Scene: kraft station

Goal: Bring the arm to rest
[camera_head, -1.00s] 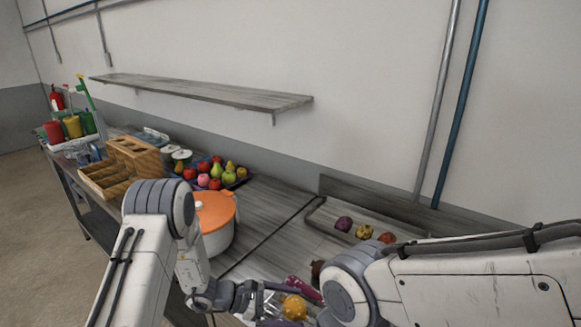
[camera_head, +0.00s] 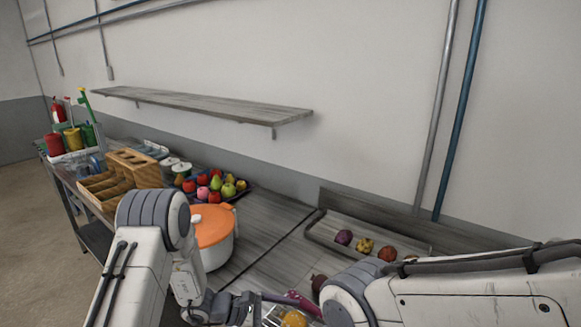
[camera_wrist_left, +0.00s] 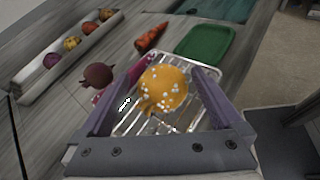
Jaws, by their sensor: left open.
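My left arm comes in from the left in the head view, with its gripper (camera_head: 245,309) low at the bottom edge. In the left wrist view the gripper (camera_wrist_left: 162,72) is open, its two fingers spread wide. An orange, lumpy item with white spots (camera_wrist_left: 163,85) shows between the fingers, on a wire rack tray (camera_wrist_left: 185,120). I cannot tell whether the fingers touch it. The orange item also shows in the head view (camera_head: 294,319), partly cut off. My right arm crosses the lower right of the head view; its gripper is out of sight.
A white pot with an orange lid (camera_head: 212,228) stands beside my left arm. A long tray (camera_head: 325,240) holds several round items. A dark round item (camera_wrist_left: 97,75), a carrot-like item (camera_wrist_left: 152,37) and a green tray (camera_wrist_left: 205,44) lie near the rack. A shelf (camera_head: 200,102) hangs above.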

